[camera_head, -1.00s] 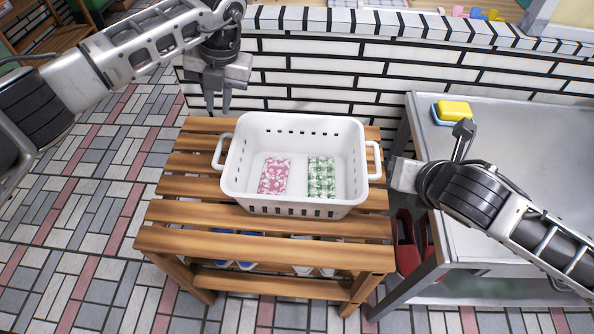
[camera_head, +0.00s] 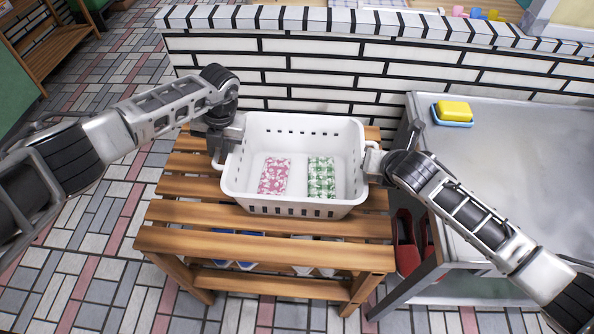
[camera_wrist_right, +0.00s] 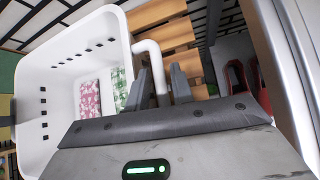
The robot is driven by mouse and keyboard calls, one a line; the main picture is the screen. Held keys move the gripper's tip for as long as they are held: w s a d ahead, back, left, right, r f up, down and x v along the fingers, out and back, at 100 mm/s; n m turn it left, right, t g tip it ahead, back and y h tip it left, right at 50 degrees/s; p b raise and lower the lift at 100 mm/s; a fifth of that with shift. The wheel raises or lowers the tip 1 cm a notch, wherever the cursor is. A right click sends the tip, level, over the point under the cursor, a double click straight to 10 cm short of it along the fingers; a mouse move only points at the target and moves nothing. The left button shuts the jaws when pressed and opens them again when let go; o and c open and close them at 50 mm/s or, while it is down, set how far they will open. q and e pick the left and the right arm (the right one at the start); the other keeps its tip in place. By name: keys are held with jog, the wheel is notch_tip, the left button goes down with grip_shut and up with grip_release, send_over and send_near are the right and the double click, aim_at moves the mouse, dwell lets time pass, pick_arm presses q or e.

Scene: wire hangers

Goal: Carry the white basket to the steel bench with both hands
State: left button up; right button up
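The white basket (camera_head: 294,206) stands upright on the slatted wooden stand. A pink patterned cloth (camera_head: 274,176) and a green patterned cloth (camera_head: 321,178) lie in it. My left gripper (camera_head: 221,152) is at the basket's left handle; its fingertips are too hidden to tell whether it is open. My right gripper (camera_head: 374,164) is at the right handle. In the right wrist view its two fingers (camera_wrist_right: 160,90) stand apart with the white handle (camera_wrist_right: 156,60) between them. The steel bench (camera_head: 510,150) is to the right of the stand.
A yellow sponge (camera_head: 455,110) in a blue dish sits at the bench's back left corner; most of the bench top is clear. A white brick wall (camera_head: 310,62) runs behind. Red items (camera_head: 407,250) are under the bench. The wooden stand (camera_head: 265,253) holds shoes below.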

pick_arm(q)
jog(key=shift+a+f, duration=0.1)
jog(key=shift+f, duration=0.35)
pick_arm(e)
jog(key=shift+w+f, duration=0.3)
jog(key=shift+w, duration=0.05)
pick_arm(q)
grip_shut()
pick_arm(e)
grip_shut()
pick_arm(q)
jog(key=shift+r, duration=0.15)
pick_arm(e)
jog(key=shift+r, duration=0.15)
